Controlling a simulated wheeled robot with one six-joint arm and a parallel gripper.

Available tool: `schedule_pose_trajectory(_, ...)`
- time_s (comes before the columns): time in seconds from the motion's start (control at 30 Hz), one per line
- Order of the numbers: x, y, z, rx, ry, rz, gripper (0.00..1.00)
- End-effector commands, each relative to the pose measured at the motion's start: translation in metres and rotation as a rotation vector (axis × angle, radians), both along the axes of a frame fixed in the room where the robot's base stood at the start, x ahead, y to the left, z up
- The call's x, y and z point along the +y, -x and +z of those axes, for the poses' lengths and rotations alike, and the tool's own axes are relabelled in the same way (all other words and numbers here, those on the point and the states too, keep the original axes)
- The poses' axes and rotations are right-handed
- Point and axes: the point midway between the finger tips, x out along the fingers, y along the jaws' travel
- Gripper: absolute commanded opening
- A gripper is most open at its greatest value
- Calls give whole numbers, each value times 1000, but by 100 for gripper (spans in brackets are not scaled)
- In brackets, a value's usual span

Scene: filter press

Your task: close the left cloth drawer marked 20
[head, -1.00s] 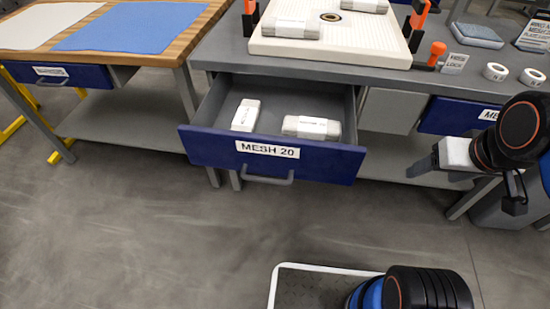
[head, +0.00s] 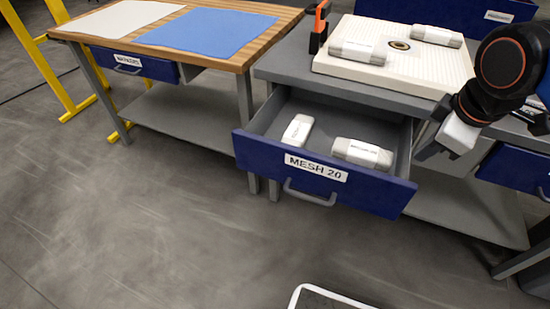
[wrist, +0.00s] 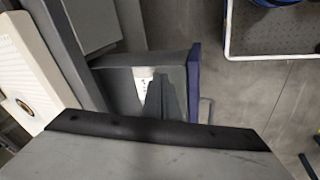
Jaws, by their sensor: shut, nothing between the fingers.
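The drawer marked MESH 20 (head: 318,182) is pulled out from the grey bench, with a blue front and a grey handle (head: 310,193). Two white cloth rolls, one on the left (head: 297,130) and one on the right (head: 362,153), lie inside it. My gripper (head: 428,150) is shut and empty, just right of the drawer's right side in the head view. In the wrist view my gripper (wrist: 162,98) overlaps the drawer, whose blue front edge (wrist: 193,82) shows beyond it. I cannot tell whether they touch.
A cream filter plate (head: 395,75) with more white rolls sits on the bench top. A second blue drawer (head: 515,168) is at the right. A wooden table (head: 110,35) with a blue cloth stands at the left.

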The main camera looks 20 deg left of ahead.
Motion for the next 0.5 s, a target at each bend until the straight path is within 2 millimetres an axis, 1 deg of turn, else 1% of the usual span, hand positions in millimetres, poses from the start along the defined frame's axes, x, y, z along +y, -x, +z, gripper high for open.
schedule_pose_trajectory(0.03, 15, -1, 1, 5, 23, 74, 0)
schedule_pose_trajectory(0.23, 69, 0, 6, 12, 123, 383, 0)
schedule_pose_trajectory(0.37, 106, 6, 8, 14, 187, 584, 0)
schedule_pose_trajectory(0.5, 147, 16, 9, 14, 256, 801, 0)
